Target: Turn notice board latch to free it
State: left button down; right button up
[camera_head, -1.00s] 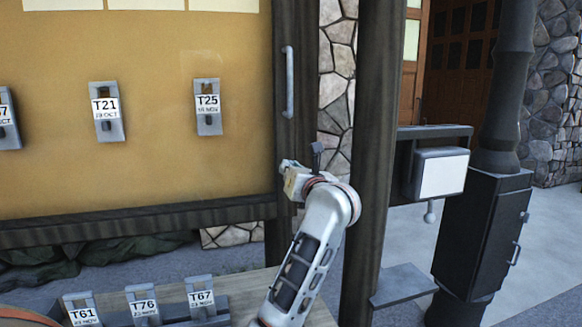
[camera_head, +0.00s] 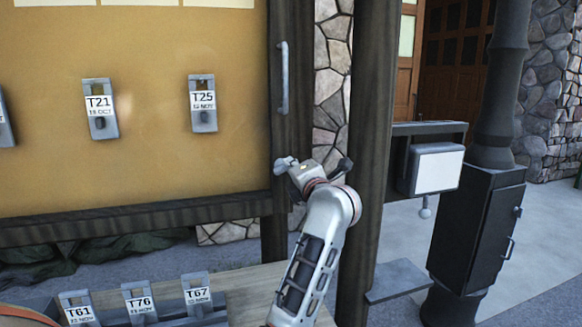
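The notice board (camera_head: 150,120) is a yellow panel in a dark wooden frame, with an upright grey handle (camera_head: 283,78) on its right frame post. A small silvery piece, probably the latch (camera_head: 285,163), shows low on that post. My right gripper (camera_head: 302,174) is at the post, against or just in front of this piece. The arm and wrist hide most of the contact, so I cannot tell whether the fingers are closed on it. A dark lever-like piece (camera_head: 343,166) sticks out to the right of the wrist; I cannot tell whether it belongs to my gripper. My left gripper is out of view.
Tags T21 (camera_head: 100,108) and T25 (camera_head: 202,103) hang on the board. A thick dark post (camera_head: 367,150) stands close right of my arm, with a grey box (camera_head: 434,170) beyond.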

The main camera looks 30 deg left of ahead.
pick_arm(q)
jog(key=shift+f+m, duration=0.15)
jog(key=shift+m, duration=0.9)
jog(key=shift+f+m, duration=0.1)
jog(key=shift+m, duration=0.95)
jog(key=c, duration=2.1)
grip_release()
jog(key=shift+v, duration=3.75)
